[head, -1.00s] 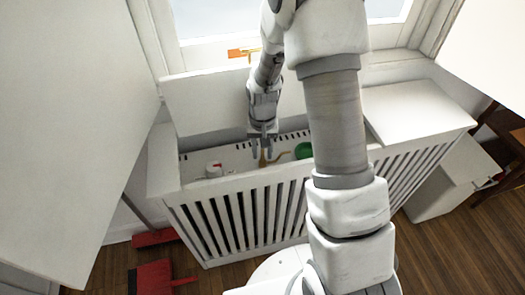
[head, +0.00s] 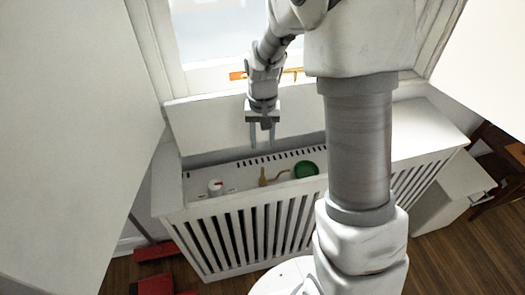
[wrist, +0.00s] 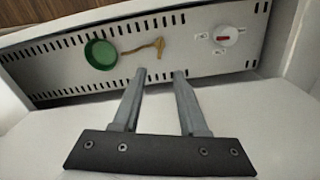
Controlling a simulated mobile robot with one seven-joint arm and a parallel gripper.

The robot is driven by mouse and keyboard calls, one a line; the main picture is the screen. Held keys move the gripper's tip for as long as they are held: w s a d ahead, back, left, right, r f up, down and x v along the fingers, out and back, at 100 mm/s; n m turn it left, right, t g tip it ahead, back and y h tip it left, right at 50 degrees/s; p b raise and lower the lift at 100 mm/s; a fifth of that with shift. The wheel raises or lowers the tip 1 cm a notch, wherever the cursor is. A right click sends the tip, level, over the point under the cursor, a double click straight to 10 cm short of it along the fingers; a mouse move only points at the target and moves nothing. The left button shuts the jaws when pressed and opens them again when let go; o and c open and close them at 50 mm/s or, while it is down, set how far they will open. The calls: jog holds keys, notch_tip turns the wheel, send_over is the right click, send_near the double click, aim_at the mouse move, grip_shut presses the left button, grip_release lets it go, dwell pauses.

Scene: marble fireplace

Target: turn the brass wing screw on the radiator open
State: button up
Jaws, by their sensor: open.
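The brass wing screw (head: 264,177) stands on the white top panel of the radiator, with a thin brass piece reaching toward the green knob. It also shows in the wrist view (wrist: 158,47). My gripper (head: 264,146) is above and behind the screw in the head view, pointing down, with its two fingers apart and nothing between them. In the wrist view my fingertips (wrist: 160,73) are apart from the screw, which lies beyond them. How far the screw is turned cannot be told.
A green round knob (head: 306,169) and a white knob with a red mark (head: 215,187) flank the screw. A raised white lid (head: 215,125) stands behind the opening. Slotted radiator cover (head: 255,235) in front. A red dustpan (head: 155,285) lies on the floor.

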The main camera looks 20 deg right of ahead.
jog(key=shift+r, duration=1.9)
jog(key=s+r+n+t, duration=0.1)
jog(key=s+r+t, duration=0.2)
jog(key=s+r, duration=0.7)
jog(key=s+r+n+t, duration=0.25)
jog(key=s+r, duration=0.45)
jog(key=s, duration=0.4)
notch_tip(320, 180, up, 13)
jog(key=p, duration=1.3)
jog(key=shift+w, duration=0.25)
